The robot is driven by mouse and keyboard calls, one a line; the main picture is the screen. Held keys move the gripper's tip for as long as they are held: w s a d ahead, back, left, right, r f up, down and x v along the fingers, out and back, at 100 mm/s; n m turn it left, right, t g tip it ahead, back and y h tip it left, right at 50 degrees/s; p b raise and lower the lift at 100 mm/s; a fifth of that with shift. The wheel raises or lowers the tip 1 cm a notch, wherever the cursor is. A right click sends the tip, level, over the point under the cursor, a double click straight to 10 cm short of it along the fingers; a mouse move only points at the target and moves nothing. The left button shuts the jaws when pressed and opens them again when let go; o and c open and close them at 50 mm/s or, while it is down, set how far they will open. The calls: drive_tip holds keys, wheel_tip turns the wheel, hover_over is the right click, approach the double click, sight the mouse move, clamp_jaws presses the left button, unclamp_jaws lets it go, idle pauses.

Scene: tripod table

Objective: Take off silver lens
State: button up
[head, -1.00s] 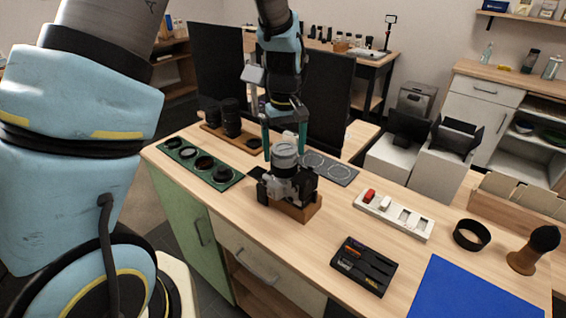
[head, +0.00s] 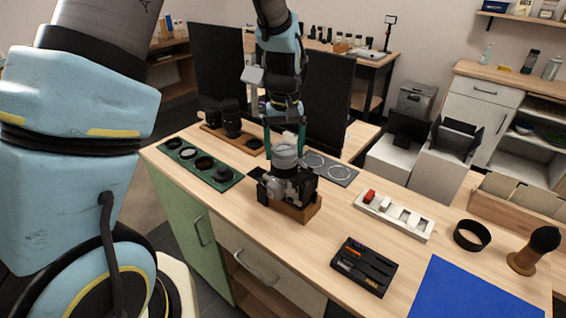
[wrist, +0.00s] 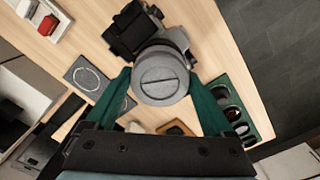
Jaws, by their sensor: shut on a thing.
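The silver lens (head: 285,160) stands upright on the camera (head: 288,185), its cap facing up. The camera rests on a wooden block (head: 300,211) on the table. In the wrist view the lens (wrist: 160,77) shows a round grey top with a slot across it, and the dark camera body (wrist: 135,30) lies behind it. My gripper (head: 285,146) is over the camera, with its green fingers shut on the lens from both sides. The fingers (wrist: 160,82) also show at either side of it in the wrist view. I cannot tell whether the lens is still seated in its mount.
A green tray (head: 225,184) with round rings and a dark lens lies left. A grey mat (head: 343,173) with circle outlines lies behind right. Dark lenses (head: 231,118) stand at the back left. A white tray (head: 420,232) and black tool tray (head: 362,284) are right.

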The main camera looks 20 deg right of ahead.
drive_tip(key=c, duration=0.3)
drive_tip(key=shift+n+p, duration=0.4)
drive_tip(key=shift+n, duration=0.7)
drive_tip(key=shift+c, duration=0.2)
drive_tip(key=shift+n, duration=0.4)
drive_tip(key=shift+n, duration=1.5)
drive_tip(key=n, duration=0.3)
